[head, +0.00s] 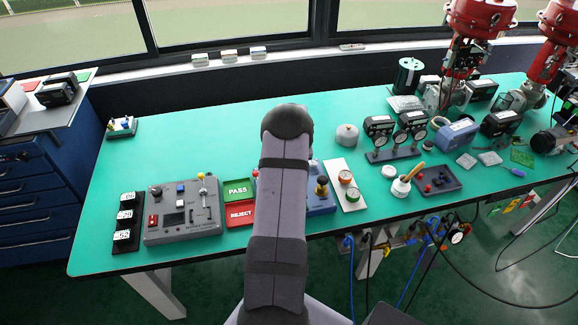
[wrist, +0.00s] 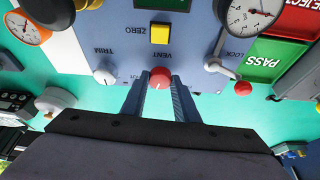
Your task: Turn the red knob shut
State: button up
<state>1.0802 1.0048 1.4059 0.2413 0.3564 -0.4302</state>
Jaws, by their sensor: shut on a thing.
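The red knob (wrist: 160,77) sits on the blue-grey panel (wrist: 187,50), beside the word VENT. A white mark shows on its face. My gripper (wrist: 160,84) is shut on the red knob, with one finger on each side of it in the wrist view. In the head view the blue panel (head: 322,207) is partly covered by my arm, and the knob and my gripper are hidden behind it.
By the knob are a white TRIM knob (wrist: 105,76), a yellow ZERO button (wrist: 160,34) and a LOCK lever with a red ball (wrist: 243,88). Green PASS (head: 237,189) and red REJECT (head: 240,213) trays and a grey control box (head: 182,215) stand left.

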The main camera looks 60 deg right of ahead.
jog(key=shift+w+m, duration=0.1)
jog(key=shift+m, duration=0.5)
jog(key=shift+w+f+m+g+h+b, duration=0.1)
jog(key=shift+m+g+h+b, duration=0.45)
jog(key=shift+m, duration=0.55)
jog(key=m+b, duration=0.1)
jog(key=b, duration=0.1)
jog(key=m+g+b, duration=0.1)
jog(key=m+b, duration=0.1)
jog(key=b, duration=0.1)
jog(key=shift+w+f, duration=0.15)
jog(key=shift+f, duration=0.1)
jog(key=m+g+b, duration=0.1)
jog(key=b, duration=0.2)
jog(key=shift+m, duration=0.4)
jog(key=m+b, duration=0.1)
jog(key=m+g+b, duration=0.1)
jog(key=b, duration=0.1)
jog(key=shift+w+r+m, duration=0.15)
jog(key=shift+r+m, duration=0.05)
jog(key=shift+m, duration=0.2)
jog(key=shift+r+m+g+y+b, duration=0.2)
jog(key=shift+m+g, duration=0.2)
jog(key=shift+m, duration=0.55)
jog(key=shift+r+m+g+y+b, duration=0.15)
jog(key=shift+m+g, duration=0.2)
jog(key=shift+m, duration=0.6)
jog(key=shift+f, duration=0.1)
